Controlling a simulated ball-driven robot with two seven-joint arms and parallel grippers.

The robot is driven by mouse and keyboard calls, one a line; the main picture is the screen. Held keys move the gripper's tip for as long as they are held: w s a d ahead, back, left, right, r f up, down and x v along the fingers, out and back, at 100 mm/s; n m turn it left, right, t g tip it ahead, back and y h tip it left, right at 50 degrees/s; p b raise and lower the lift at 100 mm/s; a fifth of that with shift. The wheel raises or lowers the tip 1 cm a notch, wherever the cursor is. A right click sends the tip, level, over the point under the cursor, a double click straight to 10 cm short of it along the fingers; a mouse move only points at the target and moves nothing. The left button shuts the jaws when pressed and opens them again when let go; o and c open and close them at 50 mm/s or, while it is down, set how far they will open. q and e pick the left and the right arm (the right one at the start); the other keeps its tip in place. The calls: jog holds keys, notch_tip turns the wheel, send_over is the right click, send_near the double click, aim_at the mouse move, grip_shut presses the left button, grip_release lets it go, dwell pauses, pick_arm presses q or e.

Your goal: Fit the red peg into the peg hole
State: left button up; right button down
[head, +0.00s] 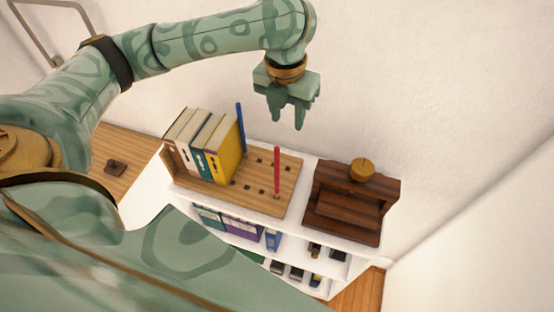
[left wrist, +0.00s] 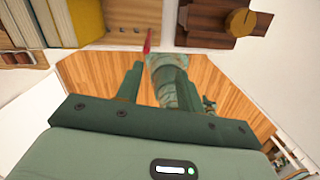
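The red peg (head: 277,172) stands upright on the front right part of a wooden board (head: 292,178) with several dark holes. I cannot tell whether its foot sits in a hole. The peg also shows in the left wrist view (left wrist: 147,42), beyond the fingers. A blue peg (head: 240,128) stands at the board's back edge, beside the books. My left gripper (head: 287,122) is open and empty, with its fingers pointing down, above and behind the red peg and apart from it. My right gripper is not seen in the head view.
Several books (head: 208,142) stand on the board's left part. A dark wooden stand (head: 345,207) with a round yellow-brown knob (head: 362,169) is to the right. The white shelf (head: 310,240) holds binders below. A wall rises behind.

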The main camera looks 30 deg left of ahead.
aim_at(277, 147)
pick_arm(q)
jog(key=shift+m+g, duration=0.4)
jog(key=shift+m, duration=0.1)
jog(key=f+b, duration=0.1)
jog(key=f, duration=0.1)
jog(key=a+f, duration=0.1)
jog(key=f, duration=0.2)
jog(key=a+f+b, duration=0.1)
jog(key=f, duration=0.1)
jog(key=shift+s+a+f+b, duration=0.15)
jog(key=shift+s+f+b, duration=0.05)
jog(key=shift+f+b, duration=0.2)
notch_tip(277, 147, down, 6)
jog(key=shift+r+b, duration=0.1)
jog(key=shift+b, duration=0.45)
grip_shut()
